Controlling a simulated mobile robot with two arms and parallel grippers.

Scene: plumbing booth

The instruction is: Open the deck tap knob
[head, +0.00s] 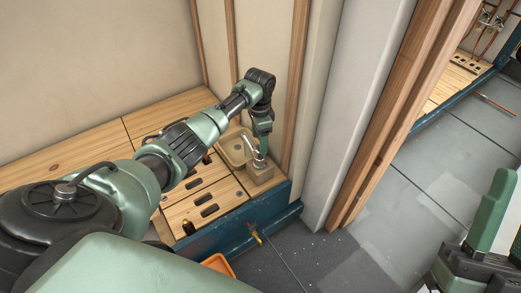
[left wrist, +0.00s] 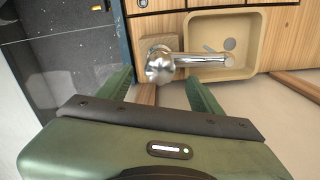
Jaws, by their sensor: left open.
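The chrome deck tap (left wrist: 200,61) stands on a small wooden block (head: 260,174) beside the beige sink basin (left wrist: 190,28). Its round knob (left wrist: 159,66) is at the left end of the tap in the left wrist view, and the spout reaches right over the basin. My left gripper (head: 262,150) points down at the tap. In the left wrist view its two fingers are open, one on each side of the knob, with gaps visible; I cannot tell their height against it. My right gripper (head: 490,235) is partly in view at the right edge, away from the tap.
The wooden counter (head: 215,197) has several dark slots and a blue front edge (head: 215,235). A yellow valve (head: 255,234) sticks out below it. Wall studs (head: 298,85) rise close beside the tap. An orange bin (head: 218,265) stands below.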

